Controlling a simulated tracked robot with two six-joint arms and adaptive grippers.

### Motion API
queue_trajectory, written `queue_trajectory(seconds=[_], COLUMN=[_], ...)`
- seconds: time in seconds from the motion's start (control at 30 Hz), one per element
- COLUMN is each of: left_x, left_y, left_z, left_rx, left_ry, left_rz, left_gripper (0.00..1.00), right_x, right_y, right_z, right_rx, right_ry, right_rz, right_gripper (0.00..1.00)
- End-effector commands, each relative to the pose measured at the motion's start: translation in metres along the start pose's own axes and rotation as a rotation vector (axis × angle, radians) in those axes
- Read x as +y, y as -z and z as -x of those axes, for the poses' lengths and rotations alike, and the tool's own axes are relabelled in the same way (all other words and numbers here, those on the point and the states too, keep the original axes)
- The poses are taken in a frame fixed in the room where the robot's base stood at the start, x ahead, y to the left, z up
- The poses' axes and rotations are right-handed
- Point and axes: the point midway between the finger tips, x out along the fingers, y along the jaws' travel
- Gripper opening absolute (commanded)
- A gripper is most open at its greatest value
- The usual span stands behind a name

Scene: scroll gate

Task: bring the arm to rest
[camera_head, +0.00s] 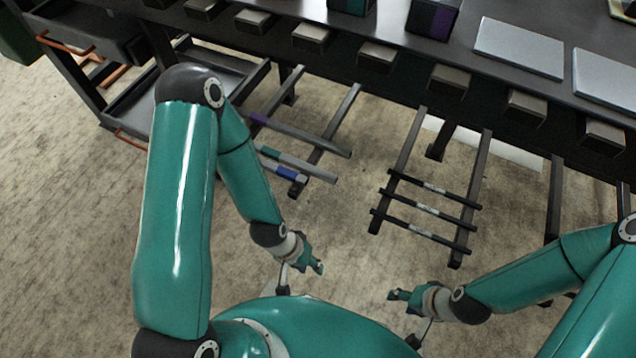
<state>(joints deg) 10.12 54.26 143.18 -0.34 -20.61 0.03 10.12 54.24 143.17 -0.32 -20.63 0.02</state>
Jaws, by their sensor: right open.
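My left arm (182,200) is teal and comes in from the left, bent at the elbow. My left gripper (301,279) hangs over the bare floor near the bottom middle, with its fingers spread and nothing between them. My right arm (535,280) comes in from the right. My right gripper (403,316) is lower and further right, also over the floor, with its fingers apart and empty. Both grippers are clear of the racks in the picture.
A dark bench (405,55) with grey trays (518,47) crosses the top. Below it, a left rack (333,127) holds coloured rods and a right rack (404,150) holds black rods. A wheeled cart (182,92) stands at left. The floor at lower left is clear.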

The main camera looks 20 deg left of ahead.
Motion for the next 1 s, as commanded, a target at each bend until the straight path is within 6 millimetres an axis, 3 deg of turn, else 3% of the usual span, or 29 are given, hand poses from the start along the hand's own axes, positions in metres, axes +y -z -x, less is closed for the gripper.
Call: queue_trajectory(seconds=[0.17,0.27,0.8,1.0], left_x=[0.009,0.019,0.086,0.099], left_y=[0.000,0.000,-0.001,-0.002], left_z=[0.026,0.052,0.237,0.275], left_rx=[0.001,0.001,0.001,0.001], left_ry=[0.000,0.000,0.000,0.000], left_rz=[0.000,0.000,0.000,0.000], left_gripper=[0.36,0.36,0.36,0.36], right_x=[-0.009,-0.019,-0.086,-0.099], right_y=[0.000,0.000,-0.001,-0.002], right_z=[0.026,0.052,0.237,0.275], right_rx=[0.000,0.000,0.000,0.000], right_ry=[0.000,0.000,0.000,0.000], right_rz=[0.000,0.000,0.000,0.000], right_gripper=[0.51,0.51,0.51,0.51])
